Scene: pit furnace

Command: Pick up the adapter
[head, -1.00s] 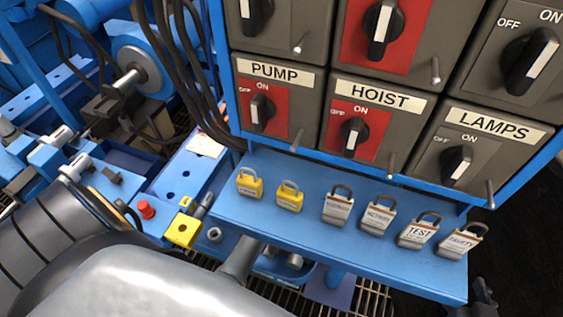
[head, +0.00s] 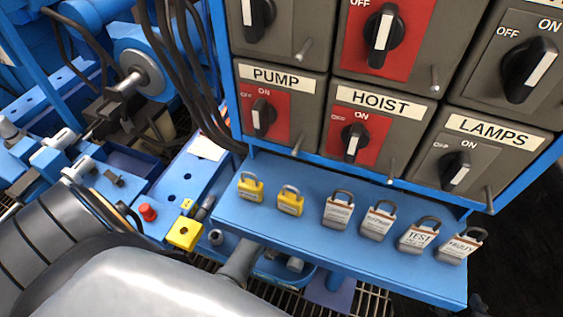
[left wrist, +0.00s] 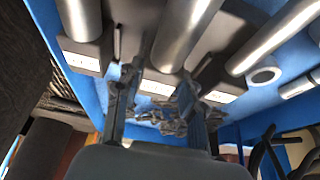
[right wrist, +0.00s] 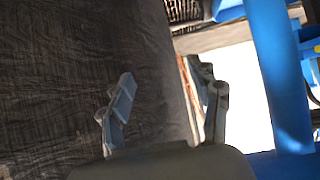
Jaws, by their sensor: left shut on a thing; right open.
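I cannot make out the adapter for certain in any view. My left gripper (left wrist: 158,100) shows in the left wrist view, below grey pipes and labelled boxes. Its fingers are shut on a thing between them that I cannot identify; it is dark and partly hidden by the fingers. My right gripper (right wrist: 168,105) is open and empty in the right wrist view, beside a dark rough surface. Neither gripper is seen in the head view.
Switch boxes marked PUMP (head: 275,76), HOIST (head: 372,102) and LAMPS (head: 492,130) stand above a blue shelf (head: 300,228) with several padlocks. A yellow block (head: 184,233) and a red button (head: 148,212) are at left. Black cables (head: 190,80) hang beside the boxes.

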